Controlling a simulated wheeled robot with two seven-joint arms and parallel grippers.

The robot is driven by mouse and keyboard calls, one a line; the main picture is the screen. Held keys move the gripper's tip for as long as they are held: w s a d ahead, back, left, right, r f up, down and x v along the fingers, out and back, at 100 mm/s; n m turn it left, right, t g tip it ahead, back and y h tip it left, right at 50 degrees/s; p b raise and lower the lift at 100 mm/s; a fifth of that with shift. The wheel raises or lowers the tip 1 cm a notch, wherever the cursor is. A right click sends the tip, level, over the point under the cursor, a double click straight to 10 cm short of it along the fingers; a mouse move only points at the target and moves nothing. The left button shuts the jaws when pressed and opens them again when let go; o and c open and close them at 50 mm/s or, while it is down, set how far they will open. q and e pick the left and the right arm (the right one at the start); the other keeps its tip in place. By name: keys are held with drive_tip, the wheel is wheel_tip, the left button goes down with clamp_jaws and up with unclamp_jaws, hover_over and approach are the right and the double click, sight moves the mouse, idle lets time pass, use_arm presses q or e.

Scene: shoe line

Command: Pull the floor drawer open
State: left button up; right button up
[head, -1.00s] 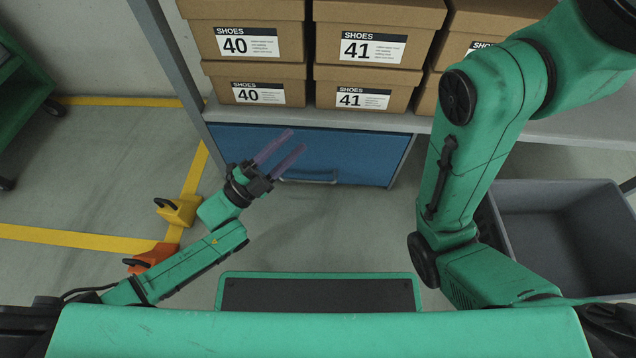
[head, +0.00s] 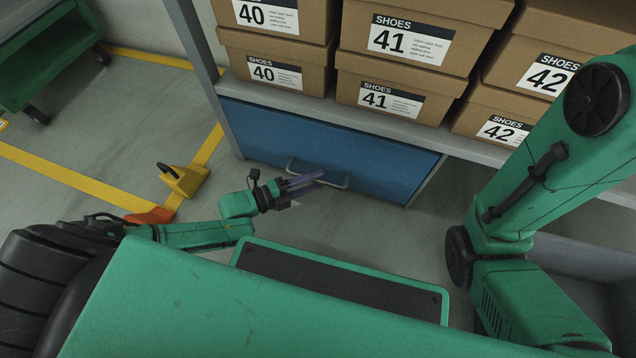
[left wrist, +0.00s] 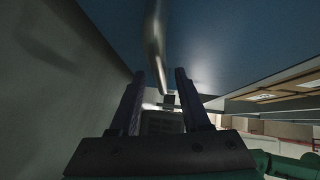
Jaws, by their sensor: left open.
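The blue floor drawer (head: 345,150) sits under the shelf and looks shut. Its grey bar handle (head: 335,184) runs along the lower front. My left gripper (head: 321,179) is low at the handle, fingers open and pointing right in the head view. In the left wrist view the handle (left wrist: 153,40) runs down toward the gap between the two fingertips (left wrist: 160,75), with the blue drawer front (left wrist: 230,40) behind it. I cannot tell whether the handle touches a finger. My right arm reaches up at the right of the head view, its gripper out of sight.
Shoe boxes (head: 398,42) stand on the grey shelf (head: 375,116) above the drawer. A yellow object (head: 184,180) and an orange one (head: 152,216) are on the floor at left. A green cart (head: 45,60) stands far left. A grey bin (head: 575,270) is partly hidden at right.

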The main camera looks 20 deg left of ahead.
use_arm(q)
drive_tip(key=shift+w+d, duration=0.4)
drive_tip(key=shift+d, duration=0.15)
clamp_jaws()
drive_tip(key=shift+a, duration=0.1)
idle(0.9)
